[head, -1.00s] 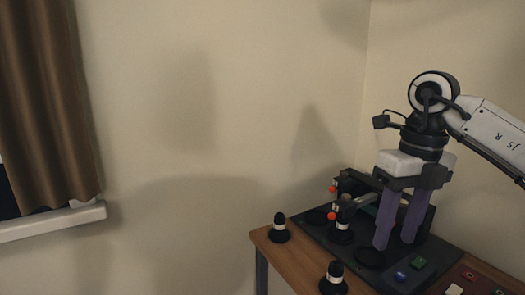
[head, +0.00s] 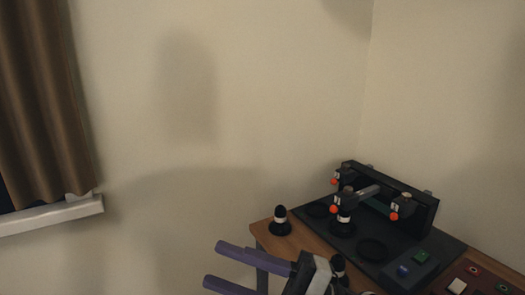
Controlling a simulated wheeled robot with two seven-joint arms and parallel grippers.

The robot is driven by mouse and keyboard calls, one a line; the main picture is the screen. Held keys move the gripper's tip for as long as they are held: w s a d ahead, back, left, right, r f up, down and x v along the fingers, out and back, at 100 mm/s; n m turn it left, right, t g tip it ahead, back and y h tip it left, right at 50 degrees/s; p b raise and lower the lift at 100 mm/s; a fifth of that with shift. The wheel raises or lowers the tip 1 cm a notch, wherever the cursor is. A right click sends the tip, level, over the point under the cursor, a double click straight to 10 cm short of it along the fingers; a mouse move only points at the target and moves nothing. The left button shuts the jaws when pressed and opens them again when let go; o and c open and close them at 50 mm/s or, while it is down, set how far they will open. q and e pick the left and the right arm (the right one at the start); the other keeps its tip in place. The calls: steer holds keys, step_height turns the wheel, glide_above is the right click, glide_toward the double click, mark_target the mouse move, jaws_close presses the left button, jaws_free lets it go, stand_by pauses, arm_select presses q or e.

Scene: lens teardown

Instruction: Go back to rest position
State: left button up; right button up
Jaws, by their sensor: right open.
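My right gripper (head: 215,265) is at the bottom middle of the head view, in front of the table's left edge. Its purple fingers point left, are spread apart and hold nothing. The gripper body hides part of a small black-and-white piece (head: 338,265) near the table's front. My left gripper is not in view.
A wooden table (head: 305,240) stands in the room corner with a dark mat and a black fixture (head: 415,208) with orange-tipped parts. Another black-and-white piece (head: 280,220) stands at the left edge. Green and blue buttons (head: 420,257) are at right. Left of the table is clear floor-side space by the wall.

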steer(key=w+d+f+m+t+h, duration=0.1)
steer(key=d+f+m+t+h, duration=0.55)
steer(key=f+m, duration=0.5)
steer(key=w+d+f+m+t+h, duration=0.1)
steer(key=d+f+m+t+h, duration=0.6)
steer(key=f+m, duration=0.4)
steer(key=s+d+f+m+g+h, duration=0.2)
steer(key=s+d+f+m+g, duration=0.1)
steer(key=s+f, duration=0.5)
steer(key=s+d+f+m+g+h, duration=0.3)
steer(key=s+d+f+g, duration=0.1)
steer(key=s+f, duration=0.4)
steer(key=shift+s+d+f+g, duration=0.4)
steer(key=shift+s+g, duration=0.25)
steer(key=shift+s, duration=0.4)
